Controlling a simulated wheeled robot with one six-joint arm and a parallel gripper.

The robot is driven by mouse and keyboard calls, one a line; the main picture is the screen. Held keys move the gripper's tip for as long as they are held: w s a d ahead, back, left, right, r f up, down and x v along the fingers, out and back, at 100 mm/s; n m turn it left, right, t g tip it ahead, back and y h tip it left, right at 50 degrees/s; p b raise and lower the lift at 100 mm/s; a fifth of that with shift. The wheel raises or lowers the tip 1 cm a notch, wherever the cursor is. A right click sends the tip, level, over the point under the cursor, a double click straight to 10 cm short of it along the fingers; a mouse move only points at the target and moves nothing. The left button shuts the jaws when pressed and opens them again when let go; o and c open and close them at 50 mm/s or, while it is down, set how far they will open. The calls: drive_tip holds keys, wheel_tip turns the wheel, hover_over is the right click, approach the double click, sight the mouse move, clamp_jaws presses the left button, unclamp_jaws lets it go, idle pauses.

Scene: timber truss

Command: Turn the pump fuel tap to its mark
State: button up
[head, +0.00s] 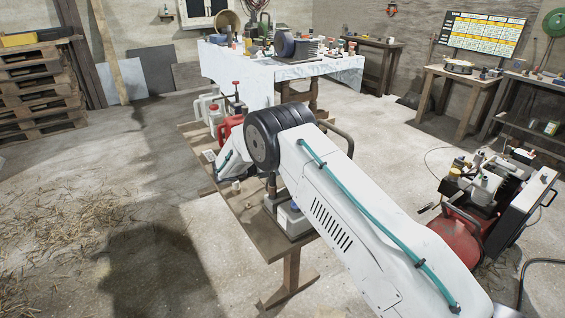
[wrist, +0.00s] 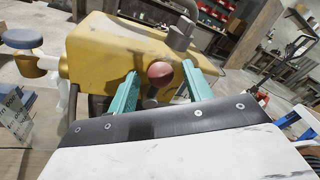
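In the wrist view a yellow tank-like body (wrist: 95,55), which looks like part of the pump, fills the upper middle. A round reddish-brown knob (wrist: 160,74) shows against its front; I cannot tell for sure whether it is the fuel tap. My gripper (wrist: 160,80) is open, with one teal finger on each side of the knob and a gap visible on both sides. No mark for the tap can be made out. In the head view my arm hides the gripper and most of the pump.
The wooden bench (head: 258,232) stands under my arm. Red and white canisters stand at its far end. A cloth-covered table (head: 240,65) full of items stands behind. A compressor with a red tank (head: 455,235) is at right. Open floor lies at left.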

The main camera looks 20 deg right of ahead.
drive_tip(key=a, duration=0.7)
drive_tip(key=shift+s+a+r, duration=0.15)
drive_tip(key=shift+s+a, duration=0.2)
drive_tip(key=shift+s, duration=0.05)
